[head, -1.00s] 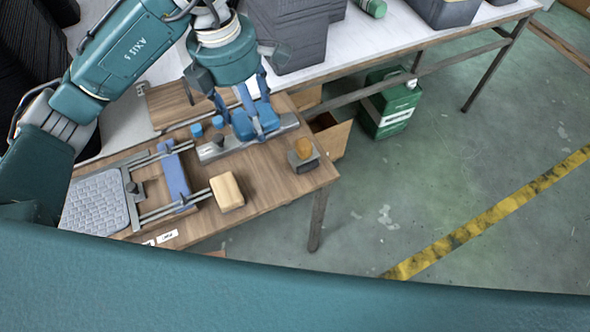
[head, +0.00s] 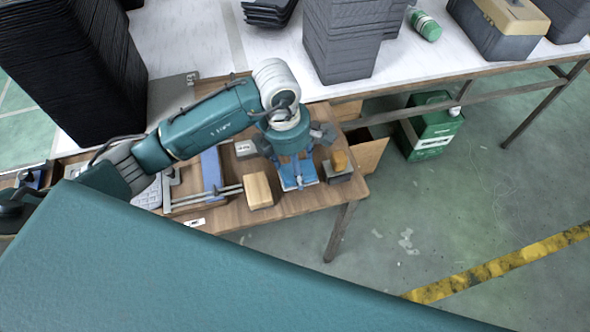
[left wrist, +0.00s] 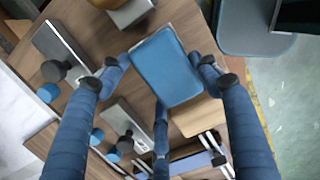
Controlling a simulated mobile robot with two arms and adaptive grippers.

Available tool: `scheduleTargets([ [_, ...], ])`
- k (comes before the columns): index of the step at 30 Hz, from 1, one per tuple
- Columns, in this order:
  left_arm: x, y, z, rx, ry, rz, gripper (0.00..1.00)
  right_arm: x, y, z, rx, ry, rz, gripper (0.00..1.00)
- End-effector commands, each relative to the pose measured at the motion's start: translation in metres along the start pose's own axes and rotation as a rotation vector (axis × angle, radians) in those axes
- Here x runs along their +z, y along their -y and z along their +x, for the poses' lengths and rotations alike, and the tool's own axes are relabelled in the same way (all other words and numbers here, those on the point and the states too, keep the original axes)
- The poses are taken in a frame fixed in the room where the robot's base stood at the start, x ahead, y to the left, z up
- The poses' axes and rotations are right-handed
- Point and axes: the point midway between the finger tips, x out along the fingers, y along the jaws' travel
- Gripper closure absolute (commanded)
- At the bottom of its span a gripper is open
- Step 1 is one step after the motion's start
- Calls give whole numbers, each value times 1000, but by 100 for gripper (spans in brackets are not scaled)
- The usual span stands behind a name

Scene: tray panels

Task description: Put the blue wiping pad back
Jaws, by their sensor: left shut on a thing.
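The blue wiping pad (left wrist: 165,68) is a flat rounded block between the blue fingers of my left gripper (left wrist: 160,76) in the left wrist view. The gripper is shut on it. In the head view the left gripper (head: 297,178) points down over the right part of the wooden table, and the pad (head: 290,184) shows under it, beside the tan block. Whether the pad touches the table is not clear. Grey plates with dark knobs and blue round caps (left wrist: 65,60) lie to the left in the wrist view. My right gripper is not in view.
A tan block (head: 258,190) stands left of the gripper, and a grey holder with a yellow-orange top (head: 338,166) stands close on its right. A blue bar (head: 211,170) lies across rails further left. The table's front right edge is near. A green canister (head: 430,128) stands on the floor.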

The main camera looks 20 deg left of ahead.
Motion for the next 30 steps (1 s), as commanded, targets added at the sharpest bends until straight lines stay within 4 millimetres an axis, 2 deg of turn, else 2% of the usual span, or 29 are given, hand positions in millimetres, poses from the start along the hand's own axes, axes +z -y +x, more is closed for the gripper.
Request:
scheduleTargets([
  [6,-4,2,31,-4,-2,-1,62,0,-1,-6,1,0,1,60],
  [17,-5,0,37,-1,-1,0,62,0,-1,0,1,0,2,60],
  [18,-5,0,37,-1,-1,0,35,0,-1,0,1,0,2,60],
  [21,-5,1,36,-1,-1,0,19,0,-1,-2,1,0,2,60],
  [30,-5,1,34,-2,-1,-1,19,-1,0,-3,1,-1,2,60],
])
